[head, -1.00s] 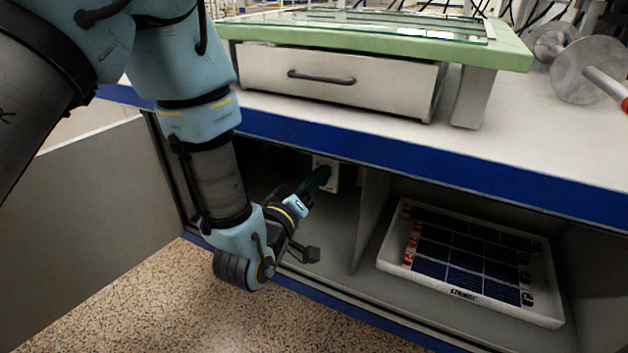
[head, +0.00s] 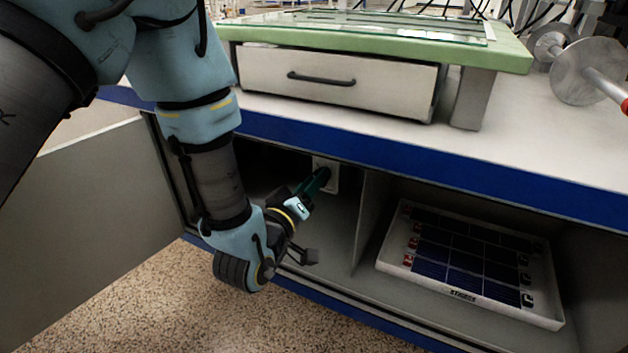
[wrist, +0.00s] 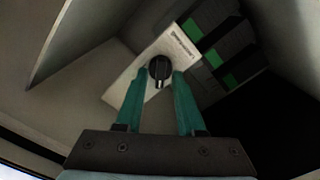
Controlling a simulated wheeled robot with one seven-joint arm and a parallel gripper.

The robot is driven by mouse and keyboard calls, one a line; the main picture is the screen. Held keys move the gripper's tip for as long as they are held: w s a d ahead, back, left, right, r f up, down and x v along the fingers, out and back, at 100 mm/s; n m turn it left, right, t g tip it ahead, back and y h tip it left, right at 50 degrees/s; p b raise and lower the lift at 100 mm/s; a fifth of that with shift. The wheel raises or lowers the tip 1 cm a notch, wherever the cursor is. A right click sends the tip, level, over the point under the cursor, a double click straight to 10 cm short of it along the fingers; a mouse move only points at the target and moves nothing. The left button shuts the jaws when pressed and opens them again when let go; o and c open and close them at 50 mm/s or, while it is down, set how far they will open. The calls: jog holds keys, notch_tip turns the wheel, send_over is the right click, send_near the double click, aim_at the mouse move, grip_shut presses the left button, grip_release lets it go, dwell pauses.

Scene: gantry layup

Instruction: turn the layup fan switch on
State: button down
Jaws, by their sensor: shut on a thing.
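The fan switch is a round black knob (wrist: 159,68) on a white labelled plate (wrist: 182,44) inside the cabinet under the bench. In the wrist view the knob's pale mark points down toward my gripper's base. The plate also shows in the head view (head: 333,180), at the back of the left compartment. My gripper (wrist: 159,77) has its two green fingers on either side of the knob and is shut on it. In the head view my gripper (head: 322,178) reaches into the compartment, and the knob is hidden behind the fingers.
A grey divider (head: 366,215) stands right of the switch. A white tray (head: 395,240) of dark solar cells lies in the right compartment. The cabinet door (head: 90,220) stands open at left. The blue bench edge (head: 400,165) runs above. Black-and-green blocks (wrist: 222,55) sit beside the plate.

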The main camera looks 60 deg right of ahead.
jog(key=shift+s+f+m, duration=0.1)
jog(key=shift+s+m, duration=0.05)
jog(key=shift+m, duration=2.7)
jog(key=shift+s+r+m, duration=0.1)
jog(key=shift+s+m, duration=0.05)
jog(key=shift+m, duration=2.65)
jog(key=shift+s+f+m, duration=0.1)
jog(key=shift+s+m, duration=0.05)
jog(key=shift+m, duration=2.7)
jog(key=c, duration=0.9)
grip_release()
jog(key=shift+a+p, duration=0.1)
jog(key=shift+p, duration=0.2)
jog(key=a+p, duration=0.2)
jog(key=a, duration=0.8)
jog(key=shift+a+p, duration=0.35)
jog(key=shift+a, duration=0.05)
